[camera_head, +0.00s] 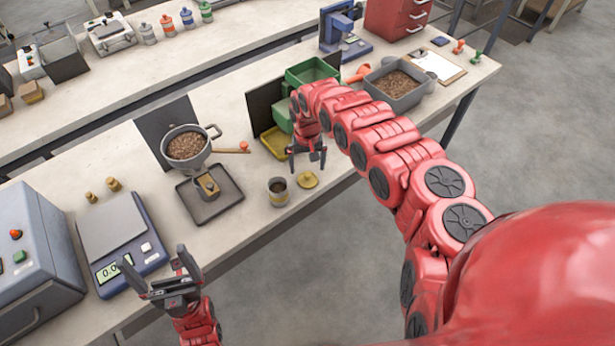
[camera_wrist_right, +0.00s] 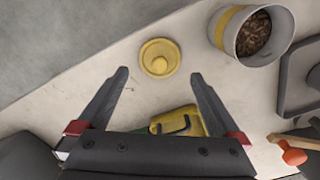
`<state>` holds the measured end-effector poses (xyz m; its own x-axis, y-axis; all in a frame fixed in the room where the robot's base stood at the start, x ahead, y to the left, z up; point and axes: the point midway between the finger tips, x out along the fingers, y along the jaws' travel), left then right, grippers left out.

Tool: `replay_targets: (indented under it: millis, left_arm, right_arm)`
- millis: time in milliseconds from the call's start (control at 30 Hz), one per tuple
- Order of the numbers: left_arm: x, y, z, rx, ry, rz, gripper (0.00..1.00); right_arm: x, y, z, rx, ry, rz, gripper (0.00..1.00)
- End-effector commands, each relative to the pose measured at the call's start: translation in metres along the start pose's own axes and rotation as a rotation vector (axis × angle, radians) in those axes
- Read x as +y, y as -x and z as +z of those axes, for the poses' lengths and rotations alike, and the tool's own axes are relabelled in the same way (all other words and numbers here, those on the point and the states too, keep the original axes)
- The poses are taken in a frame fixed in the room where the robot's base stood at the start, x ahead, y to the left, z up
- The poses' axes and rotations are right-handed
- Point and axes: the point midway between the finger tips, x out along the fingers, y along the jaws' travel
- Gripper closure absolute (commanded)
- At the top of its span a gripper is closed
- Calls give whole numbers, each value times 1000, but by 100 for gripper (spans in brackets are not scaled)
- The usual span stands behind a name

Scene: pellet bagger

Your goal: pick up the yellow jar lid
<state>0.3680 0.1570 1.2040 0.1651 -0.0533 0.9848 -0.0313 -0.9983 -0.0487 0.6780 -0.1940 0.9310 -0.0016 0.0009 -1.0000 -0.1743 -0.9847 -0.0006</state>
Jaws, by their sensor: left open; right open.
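The yellow jar lid (camera_head: 308,180) lies flat on the bench near its front edge, a round disc with a small knob on top. In the right wrist view the lid (camera_wrist_right: 159,58) lies ahead of the fingertips, between their lines. My right gripper (camera_head: 307,161) is open and empty, above the bench just behind the lid and apart from it; its two fingers (camera_wrist_right: 158,75) show in the right wrist view. My left gripper (camera_head: 160,264) is open and empty, in front of the bench by the scale.
A jar of pellets (camera_head: 278,190) stands just left of the lid; it also shows in the wrist view (camera_wrist_right: 233,30). A grey tray (camera_head: 229,190), a scale (camera_head: 110,230) and a pot (camera_head: 187,145) stand further left.

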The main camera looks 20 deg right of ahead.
Motion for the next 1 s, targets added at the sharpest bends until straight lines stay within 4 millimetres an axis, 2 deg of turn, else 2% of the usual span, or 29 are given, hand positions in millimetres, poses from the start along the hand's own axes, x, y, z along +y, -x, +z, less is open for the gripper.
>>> replay_targets:
  millis: [267, 400, 767, 1000]
  left_arm:
    - [-1, -16, -3, 0, 0, 0, 0]
    - [0, -10, -2, 0, 0, 0, 0]
    - [0, -9, -2, 0, 0, 0, 0]
    - [0, -9, -2, 0, 0, 0, 0]
  right_arm:
    - [-1, -25, 4, -1, 1, -1, 0]
    - [-2, -42, 2, 2, 1, -2, 0]
    - [0, -48, 2, 2, 0, 1, 0]
    - [1, -48, 2, 2, 0, 1, 43]
